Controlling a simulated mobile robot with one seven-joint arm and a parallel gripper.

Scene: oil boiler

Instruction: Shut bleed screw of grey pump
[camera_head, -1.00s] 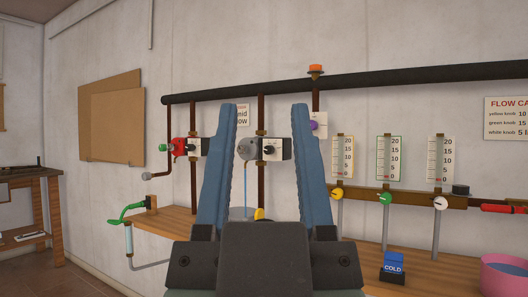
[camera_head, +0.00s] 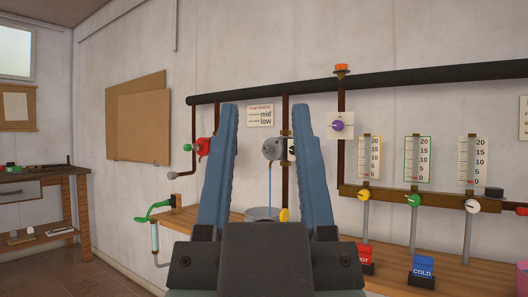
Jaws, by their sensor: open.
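The grey pump (camera_head: 272,149) sits on a vertical brown pipe on the wall, between my fingers in the picture. Its rounded grey part shows, while its dark and white part at the right is mostly hidden behind my right finger. A thin blue stream (camera_head: 270,185) runs down from the grey pump to a grey dish (camera_head: 261,213) on the bench. The bleed screw itself is too small to make out. My gripper (camera_head: 265,110) is open and empty, with its two blue fingers upright in front of the pump. I cannot tell how far the fingertips are from it.
A red pump (camera_head: 203,147) with a green knob is partly behind my left finger. A purple knob (camera_head: 338,125), yellow knob (camera_head: 365,195), HOT block (camera_head: 366,254) and COLD block (camera_head: 423,267) are at the right. The wooden bench (camera_head: 390,262) runs below; open floor lies left.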

